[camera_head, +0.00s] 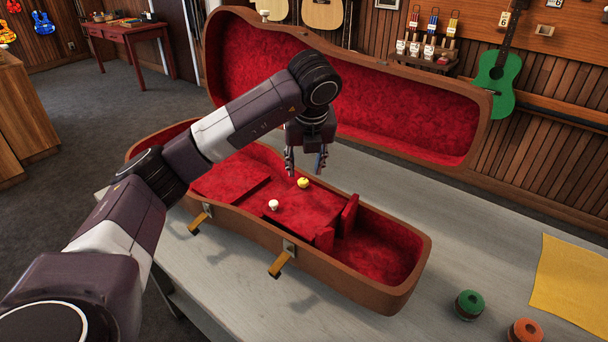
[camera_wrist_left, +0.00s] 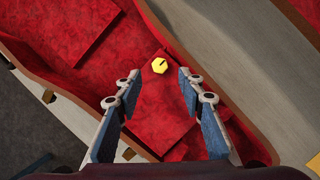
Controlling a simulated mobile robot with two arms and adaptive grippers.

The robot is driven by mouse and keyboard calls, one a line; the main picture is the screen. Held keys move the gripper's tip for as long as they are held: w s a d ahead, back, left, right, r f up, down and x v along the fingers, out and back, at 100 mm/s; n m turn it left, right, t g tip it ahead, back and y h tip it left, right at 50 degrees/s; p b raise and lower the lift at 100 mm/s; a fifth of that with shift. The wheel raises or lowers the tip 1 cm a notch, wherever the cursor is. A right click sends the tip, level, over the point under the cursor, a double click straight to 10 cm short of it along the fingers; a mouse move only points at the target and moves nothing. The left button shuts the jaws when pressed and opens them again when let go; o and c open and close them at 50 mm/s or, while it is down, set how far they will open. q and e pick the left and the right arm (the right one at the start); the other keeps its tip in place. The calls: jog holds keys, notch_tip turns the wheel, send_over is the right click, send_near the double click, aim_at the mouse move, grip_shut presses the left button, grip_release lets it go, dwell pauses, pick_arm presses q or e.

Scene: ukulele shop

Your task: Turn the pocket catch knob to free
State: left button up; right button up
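The open ukulele case (camera_head: 365,290) lies on a grey table, lined in red. Inside it is a red pocket lid (camera_head: 300,209) with a yellow knob (camera_head: 303,183) and a white knob (camera_head: 273,205). In the left wrist view the yellow knob (camera_wrist_left: 159,65) bears a dark pointer line and sits just beyond my fingertips, between their lines. My left gripper (camera_head: 306,166) is open, pointing down above the yellow knob and apart from it. It also shows open and empty in the left wrist view (camera_wrist_left: 157,82). The white knob is not visible there. My right gripper is not in view.
The raised case lid (camera_head: 420,130) stands behind my left gripper. Two gold latches (camera_head: 281,263) hang on the front wall. Green (camera_head: 468,304) and orange (camera_head: 524,332) round items and a yellow cloth (camera_head: 575,285) lie at right. Red upright dividers (camera_head: 348,215) stand right of the pocket.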

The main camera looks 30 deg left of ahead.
pick_arm(q)
jog(key=v, duration=0.6)
jog(key=shift+r, duration=0.3)
jog(key=shift+s+d, duration=0.15)
